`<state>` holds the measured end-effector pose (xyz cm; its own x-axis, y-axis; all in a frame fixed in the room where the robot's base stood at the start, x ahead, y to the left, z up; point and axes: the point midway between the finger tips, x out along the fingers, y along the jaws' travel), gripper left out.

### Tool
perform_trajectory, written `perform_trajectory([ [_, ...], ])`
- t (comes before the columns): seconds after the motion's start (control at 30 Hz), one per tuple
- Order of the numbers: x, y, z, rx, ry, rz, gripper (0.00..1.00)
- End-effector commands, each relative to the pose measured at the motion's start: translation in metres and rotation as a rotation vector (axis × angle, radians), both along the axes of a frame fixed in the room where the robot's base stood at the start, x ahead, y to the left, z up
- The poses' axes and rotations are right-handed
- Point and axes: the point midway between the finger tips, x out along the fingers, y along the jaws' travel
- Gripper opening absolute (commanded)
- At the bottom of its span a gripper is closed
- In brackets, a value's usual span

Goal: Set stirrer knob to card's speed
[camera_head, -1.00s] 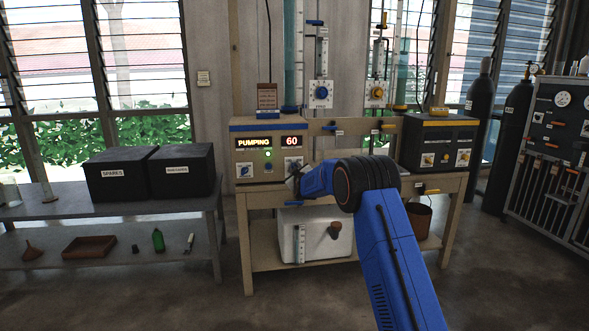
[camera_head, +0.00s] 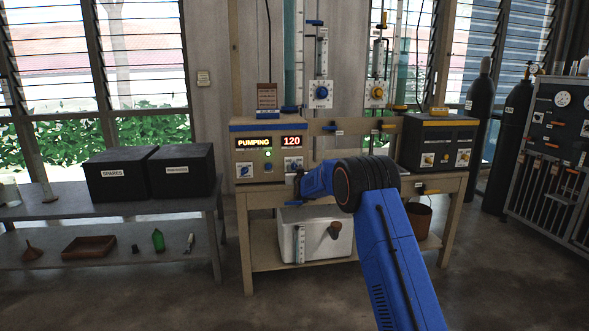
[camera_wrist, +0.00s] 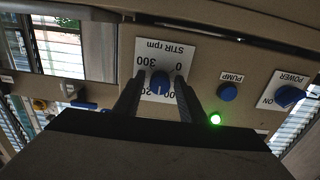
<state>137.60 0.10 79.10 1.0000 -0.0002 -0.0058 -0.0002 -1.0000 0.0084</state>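The pump-and-stir controller (camera_head: 240,157) stands on the bench, its display (camera_head: 291,141) reading "PUMPING" and 120. Its blue STIR rpm knob (camera_wrist: 160,82) sits on a white dial plate in the wrist view, which shows the panel upside down. My gripper (camera_wrist: 160,88) has one dark finger on each side of the knob, with plate and dial numbers showing in the gaps, so it looks open around it. In the head view my gripper (camera_head: 297,184) is at the controller's lower right front. A brown card (camera_head: 267,96) stands on top; its writing is too small to read.
The POWER knob (camera_wrist: 289,96), PUMP button (camera_wrist: 227,91) and a lit green lamp (camera_wrist: 215,119) are near my right finger. A black controller (camera_head: 437,143) stands right on the bench. A white box (camera_head: 290,240) lies below.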

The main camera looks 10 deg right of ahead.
Motion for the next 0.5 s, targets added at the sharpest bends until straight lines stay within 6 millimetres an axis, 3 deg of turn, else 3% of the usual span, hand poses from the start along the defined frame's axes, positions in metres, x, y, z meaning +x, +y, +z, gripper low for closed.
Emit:
perform_trajectory([
  [0.33,-0.001,0.000,0.003,-0.001,-0.004,0.000,0.46],
  [0.5,-0.015,0.000,0.004,-0.002,-0.005,0.000,0.46],
])
